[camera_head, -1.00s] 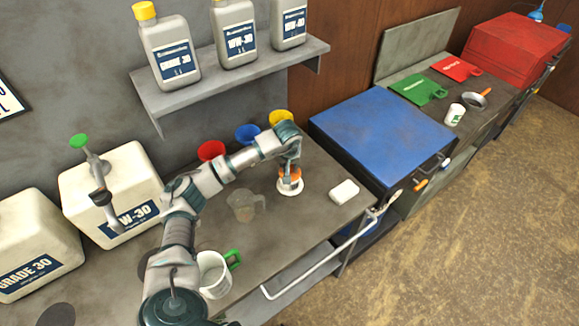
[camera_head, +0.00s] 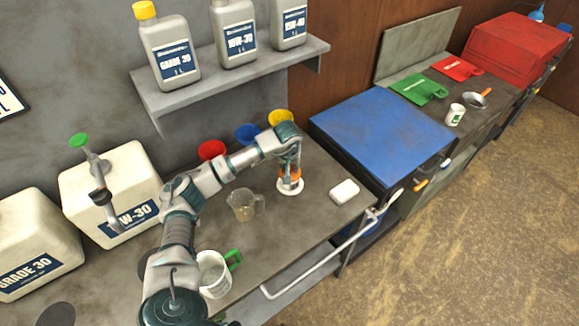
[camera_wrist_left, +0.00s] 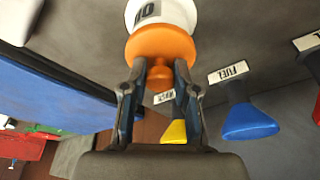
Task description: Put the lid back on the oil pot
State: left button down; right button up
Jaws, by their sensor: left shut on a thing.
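The oil pot is a small white pot with dark lettering; in the left wrist view (camera_wrist_left: 178,12) only part of it shows at the top. Its orange lid (camera_wrist_left: 160,45) lies against the pot's mouth, with no clear gap between them. In the head view the orange lid (camera_head: 290,176) sits over the white pot (camera_head: 290,192) on the bench, partly hidden by my gripper. My left gripper (camera_head: 291,168) is above it, pointing down. In the left wrist view my left gripper (camera_wrist_left: 160,72) is shut on the lid's knob. My right gripper is not in view.
A white block (camera_head: 344,191) lies right of the pot. A clear jug (camera_head: 242,206) and a white mug with a green handle (camera_head: 213,275) stand left and nearer. A blue toolbox (camera_head: 380,130) stands at right.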

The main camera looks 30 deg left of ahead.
pick_arm(q)
jog(key=shift+a+f, duration=0.1)
jog(key=c, duration=1.3)
grip_release()
jog(key=o, duration=1)
jog(key=shift+r+p, duration=2.35)
jog(key=shift+r, duration=1.2)
grip_shut()
